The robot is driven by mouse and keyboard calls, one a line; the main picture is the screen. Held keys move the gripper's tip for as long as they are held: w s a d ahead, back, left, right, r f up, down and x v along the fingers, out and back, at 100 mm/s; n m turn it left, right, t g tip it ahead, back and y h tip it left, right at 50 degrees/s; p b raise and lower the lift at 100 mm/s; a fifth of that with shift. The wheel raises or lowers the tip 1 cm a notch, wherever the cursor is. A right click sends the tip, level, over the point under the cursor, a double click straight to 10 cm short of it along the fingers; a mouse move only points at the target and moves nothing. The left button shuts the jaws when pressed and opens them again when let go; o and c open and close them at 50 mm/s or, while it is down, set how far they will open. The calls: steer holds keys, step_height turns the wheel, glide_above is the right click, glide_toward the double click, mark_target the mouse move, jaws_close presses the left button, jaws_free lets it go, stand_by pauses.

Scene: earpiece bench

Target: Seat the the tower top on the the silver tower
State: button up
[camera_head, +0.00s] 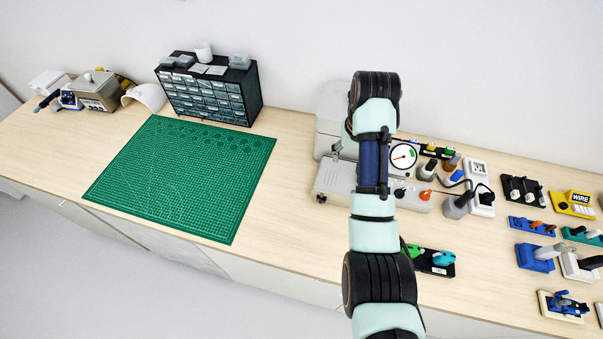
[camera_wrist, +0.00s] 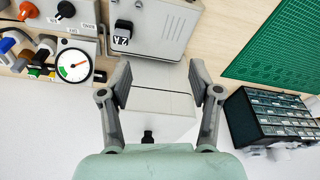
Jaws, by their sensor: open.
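My gripper (camera_wrist: 160,82) is open and empty in the wrist view, its two grey fingers spread wide apart. It is over the large light grey bench machine (camera_wrist: 160,103); no contact shows. In the head view my arm hides the gripper and part of that machine (camera_head: 332,178). I cannot tell for certain which things are the silver tower and the tower top. Grey upright pieces stand at the right in the head view: a grey piece (camera_head: 549,251) on a blue base and a dark grey cylinder (camera_head: 458,206) beside a white strip.
A green cutting mat (camera_head: 180,178) lies left, with a dark drawer cabinet (camera_head: 209,90) behind it. A round dial gauge (camera_head: 403,156) stands right of my arm. Small tools and holders crowd the right side. Bare bench lies between mat and machine.

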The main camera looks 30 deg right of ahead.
steer(key=w+a+f+n, duration=0.1)
steer(key=w+a+f, duration=0.1)
steer(key=a, duration=0.4)
steer(key=w+a+f+n, duration=0.1)
steer(key=a+f, duration=0.1)
steer(key=a, duration=0.4)
steer(key=shift+w+f, duration=0.2)
steer(key=shift+w, duration=0.2)
steer(key=shift+a, duration=0.1)
steer(key=s+a+n+t, duration=0.2)
steer(key=a+t, duration=0.2)
steer(key=a, duration=0.6)
steer(key=s+a+r+n+t+y, duration=0.1)
steer(key=s+a+r+n+t, duration=0.1)
steer(key=s+a+r+t, duration=0.4)
steer(key=s+a+r, duration=0.3)
steer(key=s+a, duration=0.2)
steer(key=shift+s+t, duration=0.25)
steer(key=shift+t, duration=0.15)
steer(key=shift+f, duration=0.1)
